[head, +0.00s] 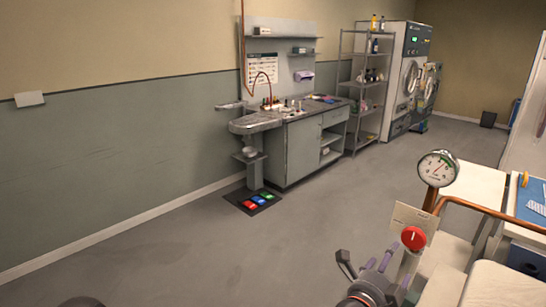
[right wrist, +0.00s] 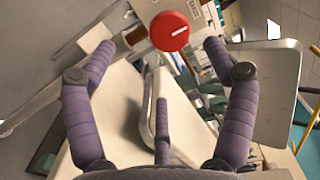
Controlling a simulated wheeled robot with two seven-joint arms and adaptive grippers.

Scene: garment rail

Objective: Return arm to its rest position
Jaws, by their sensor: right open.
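My right gripper (head: 368,265) is at the bottom of the head view, right of centre. In the right wrist view its purple padded fingers (right wrist: 160,50) are spread wide with nothing held between them. A round red knob (head: 413,238) is just beyond the fingers, on a pale plate below a pressure gauge (head: 438,168). The knob (right wrist: 170,31) also shows in the right wrist view, between the fingertips and apart from them. My left gripper is not visible; a dark rounded shape at the bottom left of the head view is too cropped to identify.
A copper pipe (head: 490,212) runs right from the gauge. Pale work surfaces (head: 470,188) stand close at right. A grey cabinet (head: 303,150), a shelf rack (head: 366,95) and a large machine (head: 404,75) line the far wall. The floor (head: 215,245) at centre left is clear.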

